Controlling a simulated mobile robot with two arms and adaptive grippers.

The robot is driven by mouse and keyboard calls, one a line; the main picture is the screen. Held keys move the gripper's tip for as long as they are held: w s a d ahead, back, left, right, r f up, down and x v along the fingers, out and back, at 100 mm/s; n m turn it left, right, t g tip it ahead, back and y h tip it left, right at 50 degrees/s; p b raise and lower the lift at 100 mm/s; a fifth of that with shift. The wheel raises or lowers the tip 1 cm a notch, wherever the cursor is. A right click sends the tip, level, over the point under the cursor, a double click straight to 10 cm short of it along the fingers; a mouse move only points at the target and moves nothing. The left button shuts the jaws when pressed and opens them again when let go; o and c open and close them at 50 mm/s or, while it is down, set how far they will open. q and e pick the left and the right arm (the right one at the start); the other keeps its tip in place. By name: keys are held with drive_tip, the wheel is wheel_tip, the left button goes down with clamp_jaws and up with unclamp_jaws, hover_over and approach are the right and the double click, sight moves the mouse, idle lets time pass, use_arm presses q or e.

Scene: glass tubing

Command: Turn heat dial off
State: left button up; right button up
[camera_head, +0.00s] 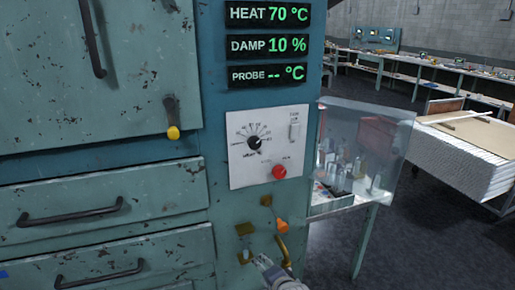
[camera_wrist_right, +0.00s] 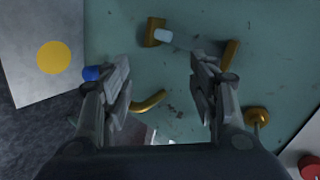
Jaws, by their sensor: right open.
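A white control panel (camera_head: 294,150) is on the teal cabinet front. It carries a black pointer dial (camera_head: 254,142) with a printed scale; its small label is not readable. The HEAT display (camera_head: 269,13) above reads 70 °C. My right gripper (camera_head: 268,264) is at the bottom of the head view, below the panel and apart from the dial. In the right wrist view my right gripper (camera_wrist_right: 162,70) is open and empty, facing the cabinet front. The dial is not visible in that view; only a panel edge shows at lower right. My left gripper is not in view.
A red knob (camera_head: 279,171) is below the dial; it also shows in the right wrist view (camera_wrist_right: 310,168). Brass fittings (camera_head: 245,229), an orange piece (camera_head: 282,226) and a curved brass handle (camera_head: 284,249) are near my gripper.

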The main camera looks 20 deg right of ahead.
drive_tip(key=w+d+r+m+t, duration=0.1)
drive_tip(key=w+r+m+t, duration=0.15)
drive_tip(key=r, duration=0.75)
drive_tip(key=w+r+m+t, duration=0.1)
drive_tip(key=w+r+m, duration=0.2)
drive_tip(key=r, duration=0.7)
drive_tip(key=m+t, duration=0.3)
drive_tip(key=m, duration=0.2)
approach(257, 144)
drive_tip(key=w, duration=0.3)
drive_tip(key=w+p, duration=0.1)
drive_tip(key=w, duration=0.2)
drive_tip(key=w+p, duration=0.1)
drive_tip(key=w, duration=0.2)
drive_tip(key=shift+w+a, duration=0.1)
drive_tip(key=shift+a, duration=0.15)
drive_tip(key=c, duration=1.1)
